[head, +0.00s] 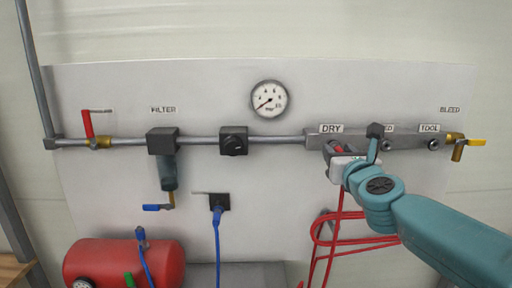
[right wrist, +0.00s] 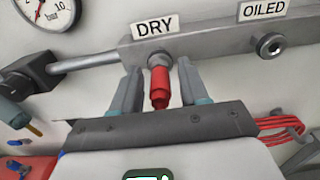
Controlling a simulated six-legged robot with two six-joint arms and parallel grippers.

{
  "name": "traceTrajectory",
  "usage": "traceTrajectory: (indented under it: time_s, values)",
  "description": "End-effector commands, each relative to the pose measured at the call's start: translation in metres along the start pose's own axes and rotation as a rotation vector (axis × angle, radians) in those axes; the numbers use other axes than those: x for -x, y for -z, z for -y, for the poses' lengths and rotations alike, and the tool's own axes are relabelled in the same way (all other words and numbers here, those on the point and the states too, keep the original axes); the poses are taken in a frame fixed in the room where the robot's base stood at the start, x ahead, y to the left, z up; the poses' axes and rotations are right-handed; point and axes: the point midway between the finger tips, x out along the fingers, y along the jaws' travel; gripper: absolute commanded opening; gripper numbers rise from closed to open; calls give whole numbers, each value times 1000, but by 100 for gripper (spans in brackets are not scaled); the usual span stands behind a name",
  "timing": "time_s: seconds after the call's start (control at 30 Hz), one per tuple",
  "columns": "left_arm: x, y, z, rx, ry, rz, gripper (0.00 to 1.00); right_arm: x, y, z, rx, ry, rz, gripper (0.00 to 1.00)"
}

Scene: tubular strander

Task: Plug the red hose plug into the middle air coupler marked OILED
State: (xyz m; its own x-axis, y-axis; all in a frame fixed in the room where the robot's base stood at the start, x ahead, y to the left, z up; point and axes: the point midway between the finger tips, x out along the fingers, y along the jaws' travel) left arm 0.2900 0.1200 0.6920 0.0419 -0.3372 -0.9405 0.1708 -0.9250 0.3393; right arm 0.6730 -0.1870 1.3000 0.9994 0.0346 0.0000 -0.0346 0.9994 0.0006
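The red hose plug (right wrist: 160,88) is at the coupler under the DRY label (right wrist: 154,26), its tip touching or inside it; I cannot tell which. My right gripper (right wrist: 158,85) is open, with one finger on each side of the plug and small gaps between. In the head view the right gripper (head: 350,150) is in front of the DRY end of the manifold and partly hides the plug. The middle coupler (right wrist: 270,46) under the OILED label (right wrist: 264,9) looks empty. In the head view my right gripper partly covers that label. My left gripper is not in view.
The grey manifold (head: 407,141) also carries a TOOL coupler (head: 433,144) and a yellow bleed valve (head: 470,143) on the right. Red hose (head: 350,243) hangs in loops below. A gauge (head: 269,99) is above, a filter (head: 163,142) left, and a red tank (head: 125,262) lower left.

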Motion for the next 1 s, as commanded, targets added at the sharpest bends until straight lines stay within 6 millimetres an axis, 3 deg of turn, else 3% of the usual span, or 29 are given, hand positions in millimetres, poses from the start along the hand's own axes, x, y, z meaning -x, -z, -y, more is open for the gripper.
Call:
traceTrajectory:
  time_s: [0.03,0.1,0.13,1.0]
  values:
    - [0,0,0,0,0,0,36,0,0,0,0,0,0,26]
    - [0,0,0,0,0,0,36,0,0,0,0,0,0,3]
    - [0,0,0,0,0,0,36,0,0,0,0,0,0,0]
    - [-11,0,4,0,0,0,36,28,0,0,1,0,1,0]
